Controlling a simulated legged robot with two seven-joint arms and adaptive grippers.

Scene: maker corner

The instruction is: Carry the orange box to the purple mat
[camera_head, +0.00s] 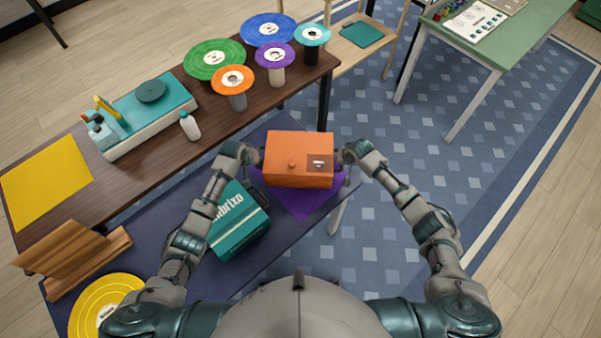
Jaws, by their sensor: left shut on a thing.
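The orange box (297,152) is in front of me, upright, with a small dark label at the right of its top. The purple mat (308,207) shows below and around the box's near side; the box hides much of it. I cannot tell whether the box touches the mat or is held above it. My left gripper (256,157) is at the box's left side and shut on it. My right gripper (340,157) is at the box's right side; its fingers are too small and hidden to read.
A teal box (238,222) stands left of the mat on the dark near table (285,245). A wooden rack (70,255) and a yellow disc (100,305) are farther left. The brown table (190,150) behind holds a teal machine (145,120) and several coloured discs on stands.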

